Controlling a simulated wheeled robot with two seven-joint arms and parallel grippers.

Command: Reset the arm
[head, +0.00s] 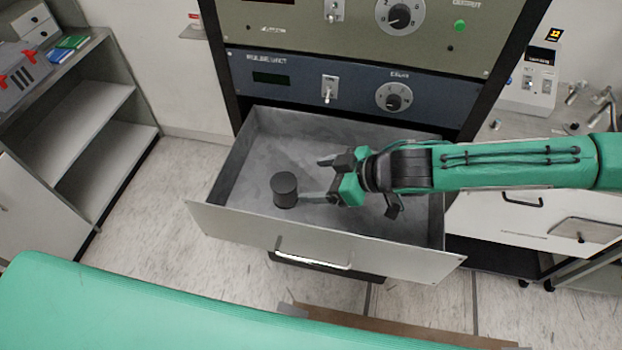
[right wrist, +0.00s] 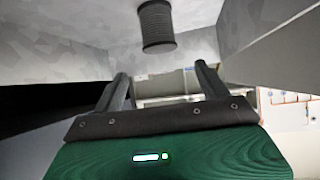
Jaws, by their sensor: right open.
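My right gripper (head: 326,178) is inside the open drawer (head: 233,223), its arm coming in from the right. Its two fingers are spread apart with nothing between them. A dark cylinder (head: 285,190) stands upright in the drawer, just left of the lower fingertip; whether they touch is not clear. In the right wrist view the cylinder (right wrist: 156,27) shows beyond the open fingers (right wrist: 163,75), clear of them. My left gripper is not in view.
The drawer belongs to a rack with a blue panel (head: 350,92) above it. Shelves (head: 85,130) stand at the left. A counter (head: 510,125) with a white device (head: 528,80) and metal fittings is at the right. The drawer walls surround my gripper.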

